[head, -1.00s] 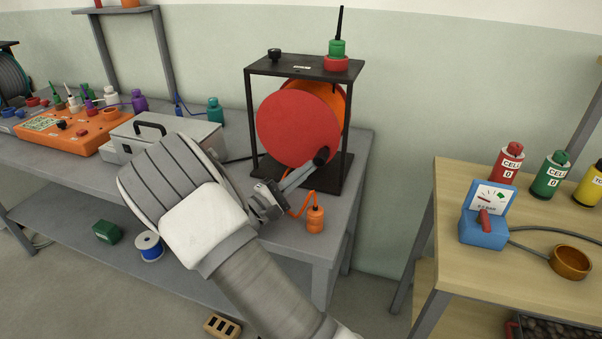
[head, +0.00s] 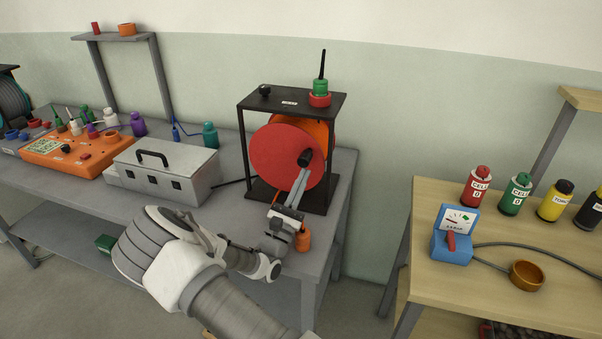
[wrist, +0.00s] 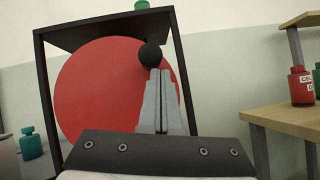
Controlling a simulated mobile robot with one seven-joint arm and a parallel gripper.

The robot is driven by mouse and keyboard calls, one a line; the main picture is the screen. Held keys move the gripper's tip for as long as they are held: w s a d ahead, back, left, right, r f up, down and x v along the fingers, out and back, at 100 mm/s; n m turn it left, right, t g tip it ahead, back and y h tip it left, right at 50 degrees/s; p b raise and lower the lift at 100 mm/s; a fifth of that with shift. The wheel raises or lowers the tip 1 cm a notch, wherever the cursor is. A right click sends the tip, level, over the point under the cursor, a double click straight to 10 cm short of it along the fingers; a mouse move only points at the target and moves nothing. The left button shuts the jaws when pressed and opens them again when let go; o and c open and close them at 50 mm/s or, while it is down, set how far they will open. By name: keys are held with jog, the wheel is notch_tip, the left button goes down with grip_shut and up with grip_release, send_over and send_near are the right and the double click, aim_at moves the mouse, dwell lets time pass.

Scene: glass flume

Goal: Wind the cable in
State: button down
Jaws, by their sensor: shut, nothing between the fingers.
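A cable reel with a red disc face (head: 278,156) and an orange far side stands in a black frame (head: 243,150) on the grey bench. A black crank knob (head: 305,158) sits on the right part of the disc. My gripper (head: 302,172) is shut and empty, its fingertips at or just below the knob. In the wrist view the shut fingers (wrist: 158,75) point up at the knob (wrist: 152,55) in front of the red disc (wrist: 100,85); I cannot tell whether they touch it. An orange bottle-shaped plug (head: 303,239) stands below the reel, its cable mostly hidden by my arm.
A grey case (head: 165,170) and an orange panel (head: 70,152) stand left on the bench. Red and green pieces (head: 320,93) sit on the frame's top. At right, a wooden table (head: 440,200) holds a blue meter (head: 453,240), an orange ring (head: 527,275) and several bottles.

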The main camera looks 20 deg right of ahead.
jog(key=shift+w+a+r+n+t+y+p, duration=0.15)
jog(key=shift+r+n+t+y+p, duration=0.6)
jog(key=shift+n+y+p, duration=1.45)
jog(key=shift+w+a+r+n+t+y+p, duration=0.1)
jog(key=shift+a+r+n+t+y+p, duration=0.3)
jog(key=shift+n+t+y+p, duration=1.8)
jog(key=shift+w+a+r+n+g+y+p, duration=0.2)
jog(key=shift+r+n+g+y, duration=0.45)
jog(key=shift+n, duration=3.05)
jog(key=shift+d+y, duration=0.1)
jog(key=shift+y, duration=0.15)
jog(key=shift+s+f, duration=0.1)
